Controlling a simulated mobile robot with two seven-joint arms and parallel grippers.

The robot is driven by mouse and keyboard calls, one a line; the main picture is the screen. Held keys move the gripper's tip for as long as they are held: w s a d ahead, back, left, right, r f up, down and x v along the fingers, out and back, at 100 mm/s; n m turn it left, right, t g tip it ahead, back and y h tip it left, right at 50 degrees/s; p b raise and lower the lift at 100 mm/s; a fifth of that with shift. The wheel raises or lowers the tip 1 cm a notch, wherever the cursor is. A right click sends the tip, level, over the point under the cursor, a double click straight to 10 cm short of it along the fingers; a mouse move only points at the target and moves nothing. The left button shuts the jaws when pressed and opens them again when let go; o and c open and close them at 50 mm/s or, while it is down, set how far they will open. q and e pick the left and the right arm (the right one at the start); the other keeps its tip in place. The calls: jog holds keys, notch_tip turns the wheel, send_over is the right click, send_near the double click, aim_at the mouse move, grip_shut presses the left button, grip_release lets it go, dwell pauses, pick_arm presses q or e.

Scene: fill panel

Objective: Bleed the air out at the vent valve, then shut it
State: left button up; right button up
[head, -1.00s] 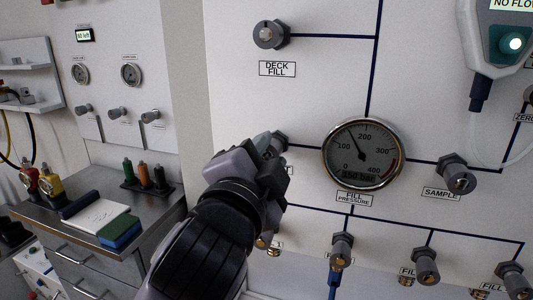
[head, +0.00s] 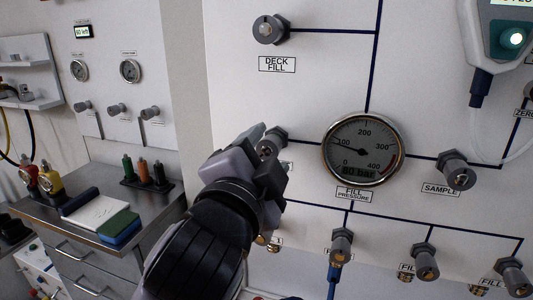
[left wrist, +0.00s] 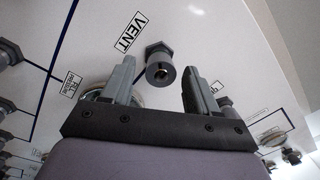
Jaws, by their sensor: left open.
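The vent valve (left wrist: 160,72) is a grey knob with a dark centre, beside the VENT label (left wrist: 131,32) in the left wrist view. In the head view the vent valve (head: 271,142) shows partly behind my left gripper (head: 262,152), and its label is mostly covered. My left gripper is open, with one finger on each side of the knob in the left wrist view (left wrist: 157,82), and gaps show on both sides. The fill pressure gauge (head: 364,150) has its needle near 100, and its small display reads about 80 bar. My right gripper is not in view.
The deck fill valve (head: 270,30) is above and the sample valve (head: 457,172) to the right. Several knobs line the panel's lower part. A hand-held meter (head: 497,40) hangs at upper right. A metal cabinet (head: 105,225) stands at left.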

pick_arm(q)
jog(key=v, duration=0.6)
jog(key=shift+s+b, duration=0.2)
jog(key=shift+b, duration=0.2)
jog(key=shift+f, duration=0.1)
dwell(4.4)
